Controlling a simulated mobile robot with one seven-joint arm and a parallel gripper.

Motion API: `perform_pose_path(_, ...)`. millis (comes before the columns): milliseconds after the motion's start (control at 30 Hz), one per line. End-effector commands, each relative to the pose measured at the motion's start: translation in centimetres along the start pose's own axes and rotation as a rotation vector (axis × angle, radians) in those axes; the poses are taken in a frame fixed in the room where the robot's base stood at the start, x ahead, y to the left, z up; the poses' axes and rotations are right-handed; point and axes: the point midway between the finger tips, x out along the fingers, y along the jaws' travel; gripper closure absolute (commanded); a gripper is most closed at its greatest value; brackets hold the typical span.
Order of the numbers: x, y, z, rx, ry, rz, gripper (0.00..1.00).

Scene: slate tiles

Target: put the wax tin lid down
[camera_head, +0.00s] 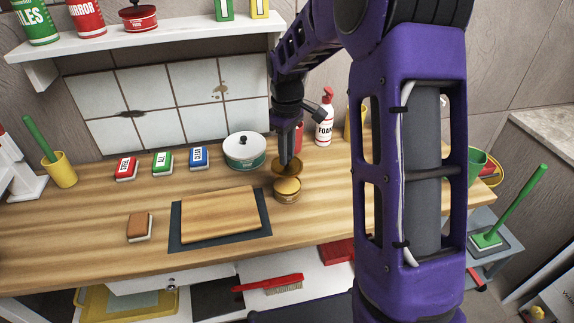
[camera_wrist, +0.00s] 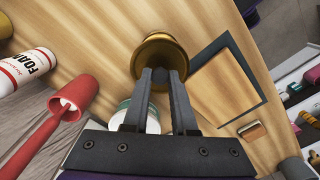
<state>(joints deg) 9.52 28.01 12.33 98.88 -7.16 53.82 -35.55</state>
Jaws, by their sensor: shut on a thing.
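My gripper (camera_head: 289,161) points down and is shut on the brass-coloured wax tin lid (camera_head: 296,171). The lid is just above and behind the open round wax tin (camera_head: 287,197), which stands on the wooden counter and shows a yellowish top. I cannot tell whether lid and tin touch. In the wrist view, the two fingertips (camera_wrist: 163,76) meet the near edge of the round brass lid (camera_wrist: 160,40).
A white and green pot (camera_head: 244,152) stands behind left of the lid. A wooden board on a dark mat (camera_head: 252,238) lies in front left. A foam bottle (camera_head: 325,122) stands at the back right. Bare counter (camera_head: 325,190) lies right of the tin.

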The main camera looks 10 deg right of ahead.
Motion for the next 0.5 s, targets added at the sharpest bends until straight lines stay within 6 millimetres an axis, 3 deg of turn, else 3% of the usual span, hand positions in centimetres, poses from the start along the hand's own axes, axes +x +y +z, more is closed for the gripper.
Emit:
perform_pose_path(167,-2.4,0.1,0.6,-0.003,-0.001,0.001,1.00)
perform_pose_path(267,-2.3,0.2,2.9,-0.014,-0.008,0.003,1.00)
perform_pose_path(500,-0.5,0.0,10.5,-0.052,-0.008,0.002,1.00)
